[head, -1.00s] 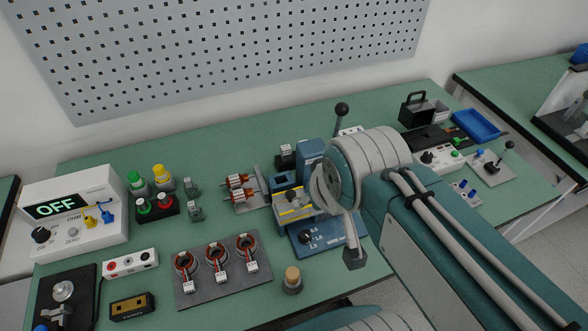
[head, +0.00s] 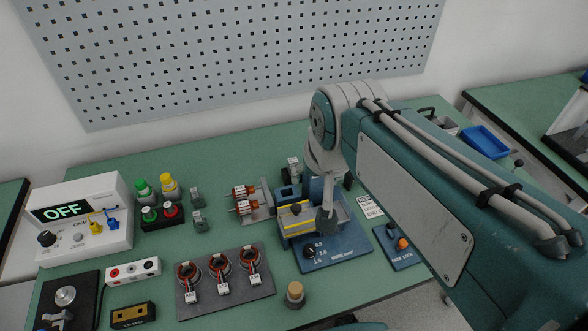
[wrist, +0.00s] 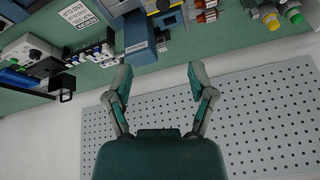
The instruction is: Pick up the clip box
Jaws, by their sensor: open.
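A small black box with a tan top panel (head: 132,314) lies at the front left of the green bench in the head view; it looks like the clip box, but its lettering is too small to read. It is not seen in the wrist view. My gripper (wrist: 160,80) is open and empty in the wrist view, its two fingers spread wide over the back of the bench with the pegboard behind. In the head view my arm hides most of the gripper. It is well to the right of the black box and apart from it.
The meter reading OFF (head: 85,218) stands at far left. A white socket strip (head: 132,271) lies just behind the black box. A grey plate (head: 225,291) with coils is to its right. A blue winding machine (head: 330,250) is below my arm. A pegboard (head: 240,60) stands behind.

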